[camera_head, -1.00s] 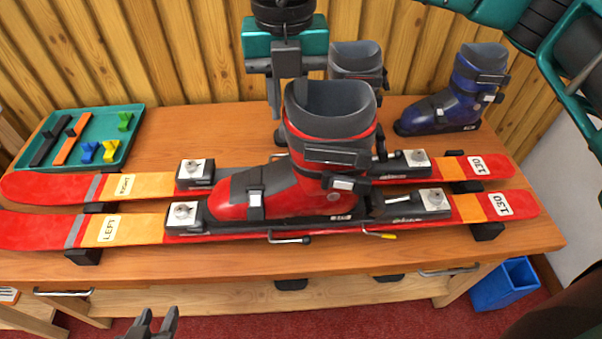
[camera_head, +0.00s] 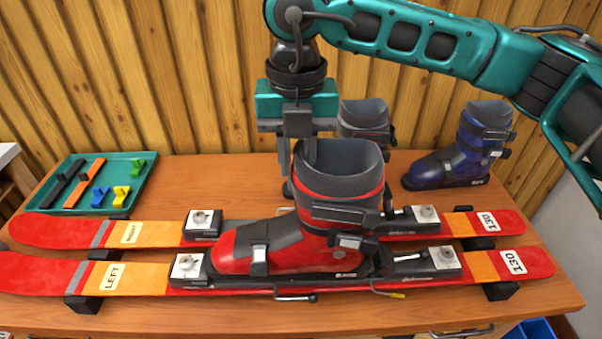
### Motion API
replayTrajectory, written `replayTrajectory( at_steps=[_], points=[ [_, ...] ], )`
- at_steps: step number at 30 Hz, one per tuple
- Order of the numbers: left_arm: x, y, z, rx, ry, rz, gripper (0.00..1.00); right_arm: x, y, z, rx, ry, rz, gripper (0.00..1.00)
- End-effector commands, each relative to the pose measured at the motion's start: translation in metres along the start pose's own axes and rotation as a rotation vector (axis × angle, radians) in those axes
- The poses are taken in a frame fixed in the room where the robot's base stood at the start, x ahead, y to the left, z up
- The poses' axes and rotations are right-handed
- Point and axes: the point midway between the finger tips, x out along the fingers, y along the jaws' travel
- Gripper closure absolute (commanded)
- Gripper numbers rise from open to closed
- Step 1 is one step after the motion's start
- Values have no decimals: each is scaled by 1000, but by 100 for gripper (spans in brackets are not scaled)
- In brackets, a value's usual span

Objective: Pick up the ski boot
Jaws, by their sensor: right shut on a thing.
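The red ski boot (camera_head: 290,248) with a grey cuff stands upright on the front ski, marked LEFT (camera_head: 140,277), between its toe piece (camera_head: 187,267) and heel piece (camera_head: 445,258). My right gripper (camera_head: 301,152) points down at the left rim of the boot's cuff and is shut on it. The cuff hides part of the fingers. The boot appears to rest in the binding; I cannot see a gap under it. My left gripper is out of view.
The second ski (camera_head: 60,230) lies just behind. A blue boot (camera_head: 450,165) stands at back right, and a grey-cuffed boot (camera_head: 363,118) behind my gripper. A green tray (camera_head: 142,190) with coloured pieces is at left. The wooden wall (camera_head: 100,80) closes off the back.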

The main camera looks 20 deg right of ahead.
Motion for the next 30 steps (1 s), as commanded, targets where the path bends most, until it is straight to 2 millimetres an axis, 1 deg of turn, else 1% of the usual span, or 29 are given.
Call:
replayTrajectory(
  at_steps=[1,5,8,14,21,23,24,30],
  points=[
    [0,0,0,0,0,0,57,-6,1,1,0,-5,6,100],
    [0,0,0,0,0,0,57,-18,1,1,0,-6,6,100],
    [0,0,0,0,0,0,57,-33,1,0,-1,-7,5,100],
    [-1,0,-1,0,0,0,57,-75,1,1,0,-8,4,100],
    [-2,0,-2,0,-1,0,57,-135,1,0,1,-8,3,100],
    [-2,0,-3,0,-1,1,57,-148,1,0,0,-6,3,100],
    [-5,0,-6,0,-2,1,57,-158,0,0,1,-9,1,100],
    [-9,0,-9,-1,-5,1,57,-186,0,0,1,-6,0,100]
  ],
)
